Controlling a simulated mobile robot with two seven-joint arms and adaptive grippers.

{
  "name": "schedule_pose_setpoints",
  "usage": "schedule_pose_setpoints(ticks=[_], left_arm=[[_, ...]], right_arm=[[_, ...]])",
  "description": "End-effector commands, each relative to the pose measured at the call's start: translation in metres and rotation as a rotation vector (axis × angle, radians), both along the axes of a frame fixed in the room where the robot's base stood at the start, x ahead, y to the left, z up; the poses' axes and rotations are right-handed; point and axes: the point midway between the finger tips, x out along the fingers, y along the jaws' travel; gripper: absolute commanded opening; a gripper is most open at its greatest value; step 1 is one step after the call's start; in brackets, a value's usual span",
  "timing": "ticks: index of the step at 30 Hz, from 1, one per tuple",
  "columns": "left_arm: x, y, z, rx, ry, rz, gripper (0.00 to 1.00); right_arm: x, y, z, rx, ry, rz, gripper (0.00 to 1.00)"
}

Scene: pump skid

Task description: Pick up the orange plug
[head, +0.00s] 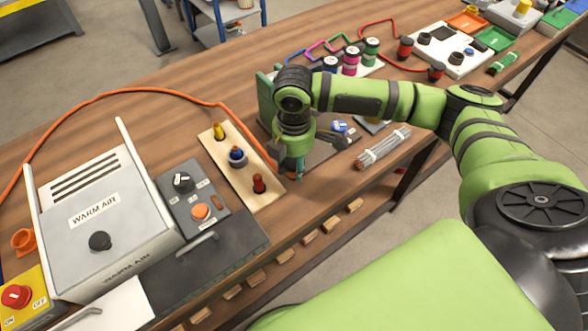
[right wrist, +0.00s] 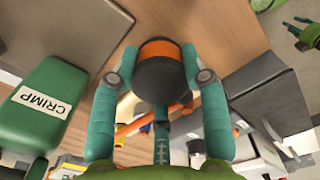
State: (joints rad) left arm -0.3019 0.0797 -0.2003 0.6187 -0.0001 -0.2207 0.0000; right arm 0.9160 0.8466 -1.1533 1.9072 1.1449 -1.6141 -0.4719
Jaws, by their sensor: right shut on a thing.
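My right gripper (head: 292,166) is low over the bench, just right of the wooden block with coloured plugs. In the right wrist view, its teal fingers (right wrist: 160,72) are shut on the orange plug (right wrist: 160,50), a dark round body with an orange band. The fingers touch it on both sides. In the head view the plug is mostly hidden by the gripper. Teal fingers that look like my left gripper (right wrist: 300,36) show small at the upper right of the right wrist view; their opening is unclear. The head view does not show them.
The wooden block (head: 212,142) and the warm air unit (head: 85,185) stand to the left. An orange cable (head: 135,90) arcs behind them. The green crimp tool (right wrist: 42,100) is close by. A wire bundle (head: 382,148) lies right of the gripper. Bench front edge is near.

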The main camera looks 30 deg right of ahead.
Motion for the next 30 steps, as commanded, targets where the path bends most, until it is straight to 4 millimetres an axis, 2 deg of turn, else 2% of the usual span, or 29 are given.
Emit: schedule_pose_setpoints(ticks=[9, 15, 22, 30], left_arm=[[0.001, 0.0, -0.011, 0.0, -0.002, 0.0, 0.4], [0.001, 0.0, -0.014, 0.0, -0.002, 0.0, 0.4], [0.002, 0.0, -0.015, -0.001, -0.003, 0.0, 0.4], [0.002, 0.0, -0.015, -0.001, -0.004, 0.0, 0.4]], right_arm=[[-0.045, -0.049, 0.042, -0.004, -0.001, -0.003, 0.06], [-0.067, -0.071, 0.062, -0.003, -0.002, -0.002, 0.06], [-0.079, -0.083, 0.072, 0.0, 0.001, 0.0, 0.06], [-0.081, -0.084, 0.074, 0.001, 0.0, 0.001, 0.06]])
